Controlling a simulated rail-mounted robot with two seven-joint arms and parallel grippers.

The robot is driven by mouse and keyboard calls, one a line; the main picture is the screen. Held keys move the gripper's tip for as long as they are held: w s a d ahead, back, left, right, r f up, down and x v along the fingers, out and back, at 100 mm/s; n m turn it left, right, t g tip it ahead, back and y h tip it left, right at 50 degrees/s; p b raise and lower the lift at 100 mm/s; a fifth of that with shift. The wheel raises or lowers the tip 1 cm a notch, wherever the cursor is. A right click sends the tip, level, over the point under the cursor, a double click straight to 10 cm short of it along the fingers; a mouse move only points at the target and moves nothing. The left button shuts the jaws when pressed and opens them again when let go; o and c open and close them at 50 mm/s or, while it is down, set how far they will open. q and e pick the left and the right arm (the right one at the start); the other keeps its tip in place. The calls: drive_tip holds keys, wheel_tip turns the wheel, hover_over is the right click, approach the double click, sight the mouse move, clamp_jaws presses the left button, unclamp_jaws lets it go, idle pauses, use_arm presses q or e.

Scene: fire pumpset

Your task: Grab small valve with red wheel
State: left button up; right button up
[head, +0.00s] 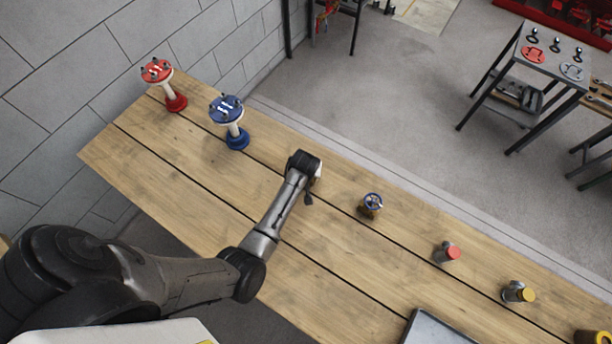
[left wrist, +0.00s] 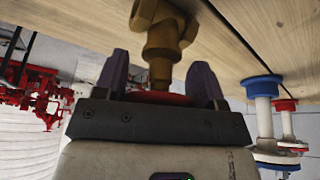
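The small brass valve (left wrist: 160,40) stands on the wooden table in the left wrist view, where the scene appears upside down. Its red wheel (left wrist: 160,97) lies between the two dark fingers of my left gripper (left wrist: 160,80). The fingers are apart, one on each side of the wheel; whether they press on it is not clear. The gripper body hides part of the wheel. In the head view my left gripper (head: 316,170) is low over the table's far edge, and the red-wheel valve is hidden behind it. My right gripper is not in view.
A grey tray (head: 432,330) lies at the near edge.

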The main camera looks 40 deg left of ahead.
use_arm(q)
drive_tip(key=c, duration=1.1)
